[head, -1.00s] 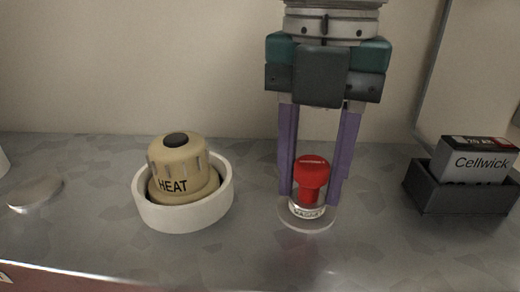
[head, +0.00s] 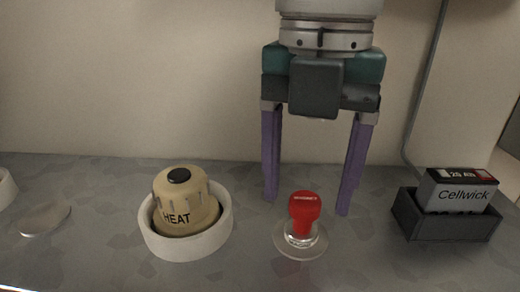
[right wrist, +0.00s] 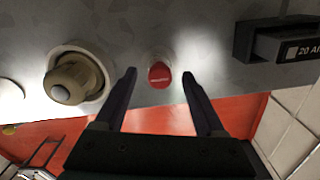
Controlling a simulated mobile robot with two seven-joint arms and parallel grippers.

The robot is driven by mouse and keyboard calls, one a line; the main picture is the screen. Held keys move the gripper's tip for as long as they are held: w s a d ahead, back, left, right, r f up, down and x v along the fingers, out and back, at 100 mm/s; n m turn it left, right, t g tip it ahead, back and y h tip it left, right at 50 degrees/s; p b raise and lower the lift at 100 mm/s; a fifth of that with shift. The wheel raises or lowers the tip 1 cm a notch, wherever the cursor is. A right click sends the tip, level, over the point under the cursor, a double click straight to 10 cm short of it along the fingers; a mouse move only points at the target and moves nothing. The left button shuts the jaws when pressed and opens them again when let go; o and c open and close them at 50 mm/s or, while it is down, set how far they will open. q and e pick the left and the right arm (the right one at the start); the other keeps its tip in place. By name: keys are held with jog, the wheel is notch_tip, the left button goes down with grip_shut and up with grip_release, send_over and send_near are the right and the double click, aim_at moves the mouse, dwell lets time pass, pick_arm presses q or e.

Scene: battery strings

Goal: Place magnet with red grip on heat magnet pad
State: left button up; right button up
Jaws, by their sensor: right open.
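The magnet with the red grip (head: 304,209) stands upright on a pale round pad (head: 290,248) on the grey counter. No label shows on the pad. A beige knob marked HEAT (head: 187,206) sits in a white ring (head: 190,246) left of the magnet. My left gripper is not in view.
A flat grey disc (head: 44,218) lies on the counter at far left. The counter between the magnet and the holder is clear. A wall rises behind.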

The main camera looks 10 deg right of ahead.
aim_at(307, 197)
notch_tip(307, 197, up, 3)
jog(key=shift+f+p, duration=0.1)
jog(key=shift+p, duration=0.65)
notch_tip(307, 197, up, 5)
jog(key=shift+r+b, duration=0.1)
jog(key=shift+b, duration=0.45)
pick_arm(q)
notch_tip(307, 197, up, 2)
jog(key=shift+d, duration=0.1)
pick_arm(e)
jog(key=shift+r, duration=0.5)
